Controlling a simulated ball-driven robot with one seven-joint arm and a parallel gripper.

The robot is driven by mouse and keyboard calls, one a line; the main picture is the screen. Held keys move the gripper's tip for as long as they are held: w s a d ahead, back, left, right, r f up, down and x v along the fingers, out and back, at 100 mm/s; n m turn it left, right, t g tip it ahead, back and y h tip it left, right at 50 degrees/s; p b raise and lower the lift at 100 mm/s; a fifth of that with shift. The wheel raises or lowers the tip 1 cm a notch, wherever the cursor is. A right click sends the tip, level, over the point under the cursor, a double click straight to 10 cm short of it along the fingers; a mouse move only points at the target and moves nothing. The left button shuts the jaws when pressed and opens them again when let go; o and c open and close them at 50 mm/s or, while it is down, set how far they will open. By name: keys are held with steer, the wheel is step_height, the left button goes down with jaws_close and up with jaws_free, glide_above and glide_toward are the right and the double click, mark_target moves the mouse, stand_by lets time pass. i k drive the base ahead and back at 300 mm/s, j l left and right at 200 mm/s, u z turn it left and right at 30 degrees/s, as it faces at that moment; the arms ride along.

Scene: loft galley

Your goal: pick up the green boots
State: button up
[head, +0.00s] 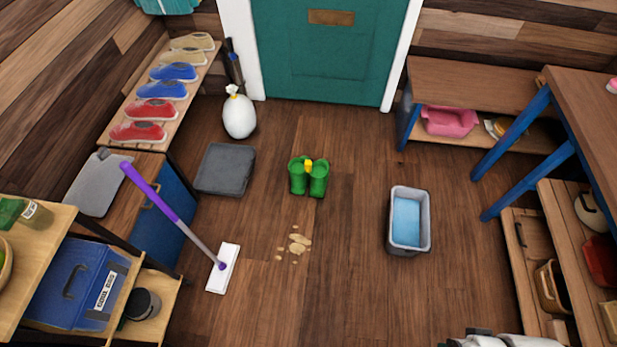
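The green boots (318,184) stand upright as a pair on the wooden floor, near the middle of the head view and in front of the teal door. A small yellow piece (308,166) shows between them at the top. Part of my arm shows at the bottom edge, right of centre, well apart from the boots. My gripper's fingers cannot be made out there.
A purple-handled mop (168,205), a grey mat (225,170) and a white bag (239,117) are to the left. A grey bin (409,244) with blue inside stands right. Shelves line both sides.

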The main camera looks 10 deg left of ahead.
mark_target(300, 168)
steer(key=i+j, duration=0.1)
steer(key=i, duration=0.45)
steer(key=i+j, duration=0.1)
steer(key=i, duration=0.5)
steer(key=i+z, duration=0.1)
steer(key=i, duration=0.45)
steer(key=i+j, duration=0.2)
steer(key=i, duration=0.4)
